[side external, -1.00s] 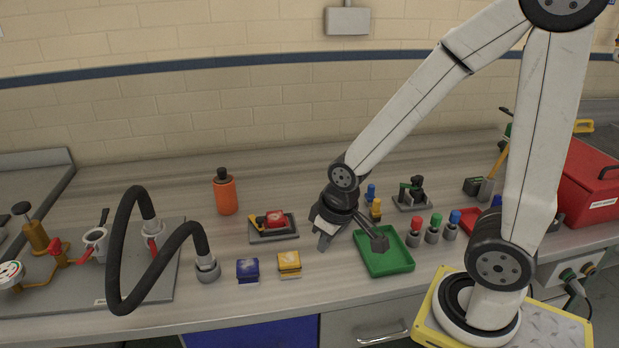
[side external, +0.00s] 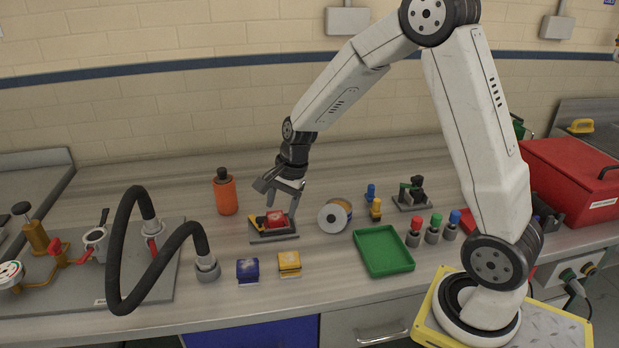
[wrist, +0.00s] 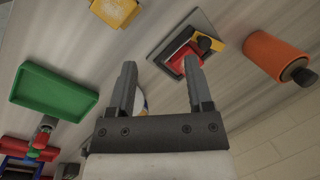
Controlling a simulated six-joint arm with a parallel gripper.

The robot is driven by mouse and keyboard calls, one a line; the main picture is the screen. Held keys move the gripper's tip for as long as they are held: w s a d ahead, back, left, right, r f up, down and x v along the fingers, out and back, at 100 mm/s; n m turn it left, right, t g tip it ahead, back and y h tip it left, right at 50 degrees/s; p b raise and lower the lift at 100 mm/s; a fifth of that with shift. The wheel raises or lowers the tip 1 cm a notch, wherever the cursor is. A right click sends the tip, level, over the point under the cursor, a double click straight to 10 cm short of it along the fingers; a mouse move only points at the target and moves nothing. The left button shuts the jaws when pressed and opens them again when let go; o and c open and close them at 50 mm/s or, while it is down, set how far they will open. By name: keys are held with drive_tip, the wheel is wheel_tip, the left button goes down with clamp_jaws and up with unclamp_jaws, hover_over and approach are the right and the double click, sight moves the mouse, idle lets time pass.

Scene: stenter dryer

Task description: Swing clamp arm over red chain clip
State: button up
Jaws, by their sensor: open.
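The red chain clip (side external: 276,219) sits on a dark grey base plate (side external: 272,237) on the bench. The yellow clamp arm (side external: 257,221) is at its left in the side view. In the wrist view the red clip (wrist: 179,62) lies near the right fingertip, with the yellow clamp arm (wrist: 217,45) and its black end (wrist: 204,43) beyond it. My gripper (side external: 282,204) is open with its fingers pointing down just above the plate. In the wrist view its open jaws (wrist: 159,74) hold nothing. The right finger partly hides the red clip.
An orange bottle (side external: 225,194) stands left of the plate. A roll (side external: 335,216) lies to its right. Blue (side external: 247,270) and yellow (side external: 289,263) blocks are in front, with a green tray (side external: 384,251) further right. A black hose (side external: 125,240) arches at the left.

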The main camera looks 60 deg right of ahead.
sight(259, 218)
drive_tip(key=w+d+m, duration=0.1)
drive_tip(key=w+m, duration=0.1)
drive_tip(key=m, duration=0.1)
drive_tip(key=w+d+m+y, duration=0.1)
drive_tip(key=w+d+m, duration=0.1)
drive_tip(key=m, duration=0.1)
drive_tip(key=w+d+f+m, duration=0.1)
drive_tip(key=w+m, duration=0.2)
drive_tip(key=shift+d+f+t+y, duration=0.1)
drive_tip(key=shift+d+t+y, duration=0.2)
drive_tip(key=shift+y, duration=0.1)
drive_tip(key=shift+f, duration=0.15)
drive_tip(key=shift+x, duration=3.8)
clamp_jaws()
